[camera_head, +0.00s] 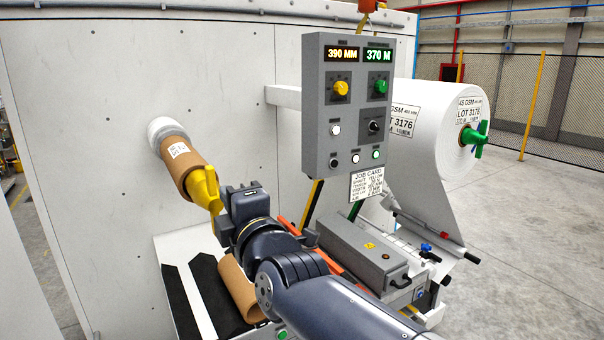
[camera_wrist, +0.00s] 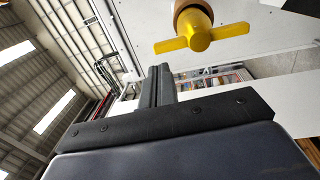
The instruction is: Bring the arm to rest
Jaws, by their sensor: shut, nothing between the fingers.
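My arm reaches from the lower right of the head view to my gripper (camera_head: 247,192), in front of the white wall panel. In the wrist view the fingers of my gripper (camera_wrist: 158,82) are together with nothing between them. A yellow winged chuck (camera_head: 205,187) sits at the end of a brown cardboard core (camera_head: 178,160) on the wall. The yellow chuck (camera_wrist: 195,35) also shows in the wrist view, beyond the fingertips and apart from them. In the head view my gripper partly overlaps the chuck's right side, and I cannot tell the gap there.
A grey control box (camera_head: 347,105) stands right of my gripper, with displays reading 390 MM and 370 M. A large white roll (camera_head: 440,115) with a green chuck (camera_head: 475,138) is further right. A loose cardboard core (camera_head: 238,285) lies below my arm. Open floor (camera_head: 540,220) is at right.

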